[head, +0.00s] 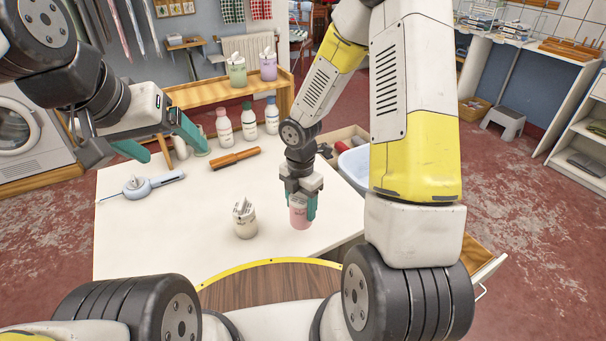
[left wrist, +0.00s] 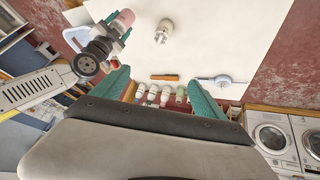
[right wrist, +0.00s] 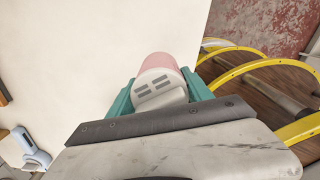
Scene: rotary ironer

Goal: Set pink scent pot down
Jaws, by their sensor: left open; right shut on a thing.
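The pink scent pot (head: 299,215) is held upright in my right gripper (head: 302,200), over the front right part of the white table (head: 140,235). I cannot tell whether its base touches the table. The pot also shows between the fingers in the right wrist view (right wrist: 158,68), and in the left wrist view (left wrist: 124,18). My left gripper (head: 160,142) is open and empty, above the table's back left part. A white pot with paper-like pieces in its top (head: 245,222) stands left of the pink pot, apart from it.
Green (head: 237,72) and purple (head: 268,66) pots stand on a wooden shelf behind. A white tub (head: 354,165) is to the right. The table's front left is clear.

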